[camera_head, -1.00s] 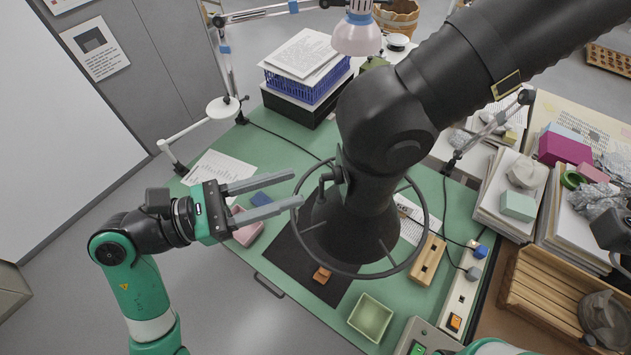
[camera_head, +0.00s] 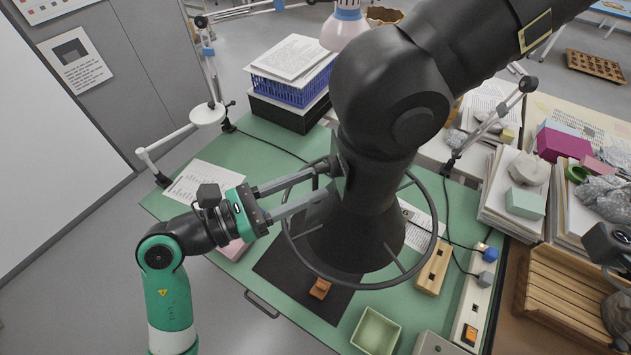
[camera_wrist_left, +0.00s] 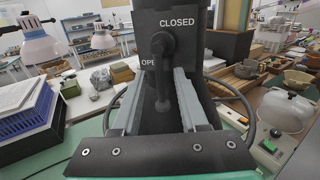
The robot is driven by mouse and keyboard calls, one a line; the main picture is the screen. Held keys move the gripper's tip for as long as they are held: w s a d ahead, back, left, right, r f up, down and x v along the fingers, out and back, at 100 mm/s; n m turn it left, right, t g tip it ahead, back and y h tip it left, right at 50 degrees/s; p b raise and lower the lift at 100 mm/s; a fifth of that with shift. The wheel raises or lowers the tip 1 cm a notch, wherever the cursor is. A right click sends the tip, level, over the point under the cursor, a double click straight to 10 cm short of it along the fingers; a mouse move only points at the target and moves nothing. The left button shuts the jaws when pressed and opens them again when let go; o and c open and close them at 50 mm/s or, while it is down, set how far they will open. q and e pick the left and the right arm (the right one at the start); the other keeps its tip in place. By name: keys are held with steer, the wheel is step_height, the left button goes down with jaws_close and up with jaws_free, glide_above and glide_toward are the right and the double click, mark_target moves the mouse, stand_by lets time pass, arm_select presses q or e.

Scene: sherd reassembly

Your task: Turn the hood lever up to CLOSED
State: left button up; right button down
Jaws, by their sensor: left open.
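The black fume hood (camera_head: 350,235) hangs over the bench with a wire ring around its mouth. In the left wrist view its dark plate (camera_wrist_left: 185,20) reads CLOSED at the top and a partly hidden OPEN at the left. The dark lever (camera_wrist_left: 162,45) has its pivot on this plate, and its arm hangs down to a rounded end. My left gripper (camera_head: 327,178) is open, its two grey fingers pointing at the hood. In the wrist view the lever shows between the fingers; I cannot tell whether they touch it. My right gripper's jaws are not visible.
The hood ring (camera_head: 436,230) is close to my left fingers. Below are a dark mat (camera_head: 275,268) with an orange-brown sherd (camera_head: 320,289), and a pale green bowl (camera_head: 376,332). A blue crate (camera_head: 295,90) stands behind. A slatted wooden tray (camera_head: 565,305) is at the right.

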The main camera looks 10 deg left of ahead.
arm_select(q)
steer(key=shift+x, duration=1.05)
steer(key=shift+a, duration=0.1)
jaws_close()
stand_by(0.5)
